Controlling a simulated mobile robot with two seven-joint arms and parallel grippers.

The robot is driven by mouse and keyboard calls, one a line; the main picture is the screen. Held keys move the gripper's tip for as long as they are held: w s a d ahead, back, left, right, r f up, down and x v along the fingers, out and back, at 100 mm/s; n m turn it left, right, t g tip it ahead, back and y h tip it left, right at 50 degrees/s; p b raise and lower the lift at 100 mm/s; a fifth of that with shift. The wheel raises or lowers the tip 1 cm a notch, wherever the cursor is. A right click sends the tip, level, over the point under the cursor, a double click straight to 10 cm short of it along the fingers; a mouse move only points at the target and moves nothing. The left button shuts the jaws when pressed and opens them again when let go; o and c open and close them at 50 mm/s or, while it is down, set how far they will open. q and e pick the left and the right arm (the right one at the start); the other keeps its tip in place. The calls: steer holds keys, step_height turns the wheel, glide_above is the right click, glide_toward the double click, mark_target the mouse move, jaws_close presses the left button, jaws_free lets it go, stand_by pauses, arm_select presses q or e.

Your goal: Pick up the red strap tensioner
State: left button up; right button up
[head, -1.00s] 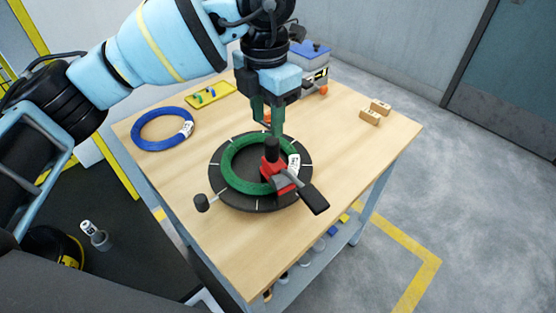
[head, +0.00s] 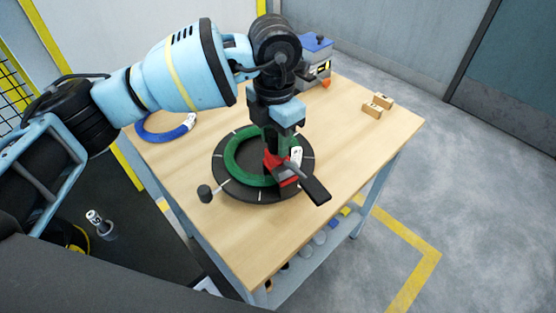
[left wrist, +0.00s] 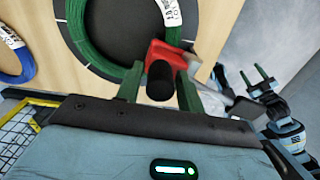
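The red strap tensioner (head: 281,172) has a red body, a black upright handle and a dark lever pointing to the lower right. It sits on the green coil (head: 240,176) on the round dark turntable (head: 232,190). My left gripper (head: 277,148) points down over it. In the left wrist view the black handle (left wrist: 160,82) stands between the two green fingers (left wrist: 158,90), with a gap on the left side. The red body (left wrist: 168,55) shows behind it. My right gripper (left wrist: 256,77) shows only in the left wrist view, fingers apart and empty.
The wooden table (head: 335,135) is clear to the right of the turntable. A blue coil (head: 160,134) lies at the back left, partly behind my left arm. A blue-topped device (head: 315,60) stands at the back.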

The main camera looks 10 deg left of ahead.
arm_select(q)
jaws_close()
steer(key=shift+r, duration=0.2)
stand_by(0.4)
